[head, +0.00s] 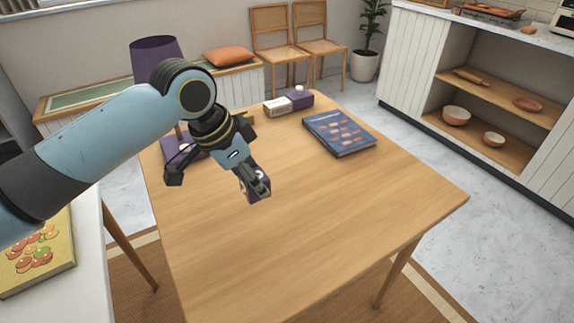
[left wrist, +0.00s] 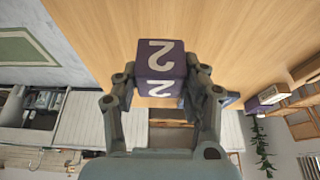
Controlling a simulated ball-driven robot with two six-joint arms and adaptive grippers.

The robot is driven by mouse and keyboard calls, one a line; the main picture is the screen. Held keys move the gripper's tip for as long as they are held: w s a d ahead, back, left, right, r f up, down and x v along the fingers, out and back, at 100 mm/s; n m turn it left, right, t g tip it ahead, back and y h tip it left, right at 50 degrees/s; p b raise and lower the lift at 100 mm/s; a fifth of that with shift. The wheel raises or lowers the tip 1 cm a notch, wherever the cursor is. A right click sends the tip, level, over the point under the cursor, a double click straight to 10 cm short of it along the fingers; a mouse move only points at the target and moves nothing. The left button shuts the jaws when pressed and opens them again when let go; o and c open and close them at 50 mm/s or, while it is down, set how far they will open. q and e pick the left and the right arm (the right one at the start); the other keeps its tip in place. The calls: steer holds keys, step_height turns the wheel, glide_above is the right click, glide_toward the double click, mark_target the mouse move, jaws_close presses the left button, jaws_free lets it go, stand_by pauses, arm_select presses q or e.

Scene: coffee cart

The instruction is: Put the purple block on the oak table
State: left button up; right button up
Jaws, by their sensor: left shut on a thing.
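The purple block (head: 249,190) is held by my left gripper (head: 256,186) over the oak table (head: 300,235). In the left wrist view the purple block (left wrist: 160,62) shows white "2" marks and sits between the two fingers of my left gripper (left wrist: 160,80). The fingers hide part of the block in the head view. I cannot tell whether the block touches the tabletop. The right gripper is not in view.
A blue book (head: 338,133) lies at the table's back right. A purple-and-white box (head: 277,106) stands at the back edge. A purple lamp (head: 155,55) and its base are behind my left arm. The table's middle and front are clear.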

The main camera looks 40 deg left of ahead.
arm_select(q)
steer(key=w+f, duration=0.2)
steer(key=w, duration=0.1)
steer(key=w+f+b, duration=0.1)
steer(key=w+f, duration=0.1)
steer(key=w, duration=0.2)
steer(key=w+d+f+b, duration=0.1)
steer(key=w+f, duration=0.1)
steer(key=w, duration=0.1)
steer(key=shift+w+f, duration=0.3)
steer(key=shift+w, duration=0.05)
step_height(320, 180, down, 4)
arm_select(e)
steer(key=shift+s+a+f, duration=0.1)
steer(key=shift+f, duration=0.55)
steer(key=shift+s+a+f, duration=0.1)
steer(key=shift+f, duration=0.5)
arm_select(q)
steer(key=shift+f, duration=0.1)
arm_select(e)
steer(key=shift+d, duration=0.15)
arm_select(q)
steer(key=o, duration=1.2)
steer(key=shift+c, duration=0.2)
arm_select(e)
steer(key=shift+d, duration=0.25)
